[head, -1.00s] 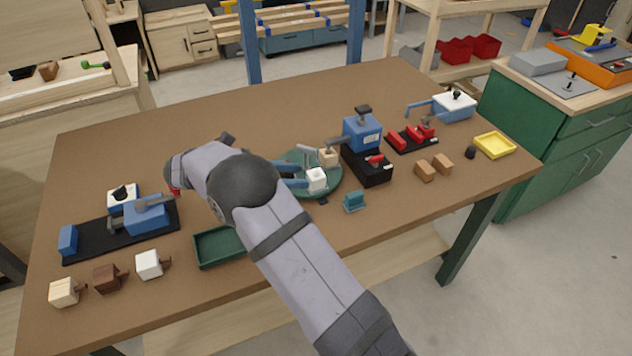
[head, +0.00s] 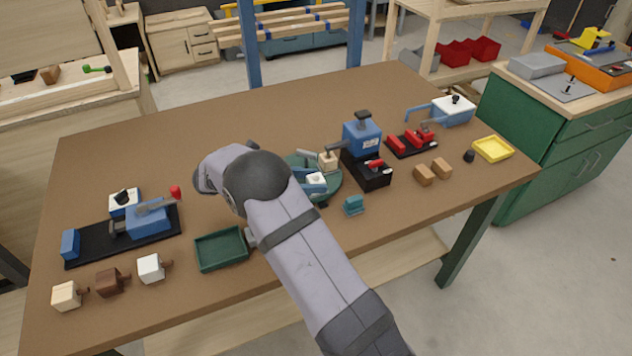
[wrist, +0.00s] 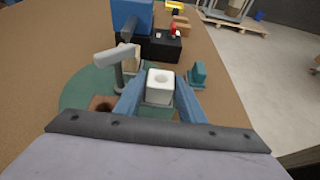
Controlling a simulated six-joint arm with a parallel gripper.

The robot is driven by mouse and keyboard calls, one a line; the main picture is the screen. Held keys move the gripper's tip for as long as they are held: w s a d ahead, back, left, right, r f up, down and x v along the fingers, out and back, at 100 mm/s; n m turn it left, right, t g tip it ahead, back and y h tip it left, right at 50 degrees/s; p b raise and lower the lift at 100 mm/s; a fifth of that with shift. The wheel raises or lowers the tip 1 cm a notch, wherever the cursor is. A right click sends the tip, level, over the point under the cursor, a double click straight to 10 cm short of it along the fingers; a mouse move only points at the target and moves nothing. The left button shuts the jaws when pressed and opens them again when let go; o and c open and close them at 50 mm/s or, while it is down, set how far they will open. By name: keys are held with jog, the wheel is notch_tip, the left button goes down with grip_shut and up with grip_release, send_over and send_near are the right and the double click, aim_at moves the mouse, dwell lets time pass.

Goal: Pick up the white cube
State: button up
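The white cube (head: 316,179) with a round hole in its top stands on the round green plate (head: 333,191). In the wrist view the white cube (wrist: 160,86) sits between the two blue fingers of my gripper (wrist: 161,88). The fingers lie along its left and right sides, and seem slightly apart from it; contact is hard to tell. In the head view my gripper (head: 312,180) is partly hidden behind my arm, with a blue finger across the cube's near side. A second white cube (head: 150,268) with a brown peg stands at the table's front left.
A grey upright clamp (wrist: 118,62) and a beige block (head: 328,159) stand on the plate close to my gripper. A blue machine (head: 362,134) is behind, a teal block (head: 353,204) to the right. A green tray (head: 222,250) lies front left. The table's back is clear.

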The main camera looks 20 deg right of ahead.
jog(key=shift+x, duration=0.8)
jog(key=c, duration=0.7)
jog(key=shift+o, duration=0.2)
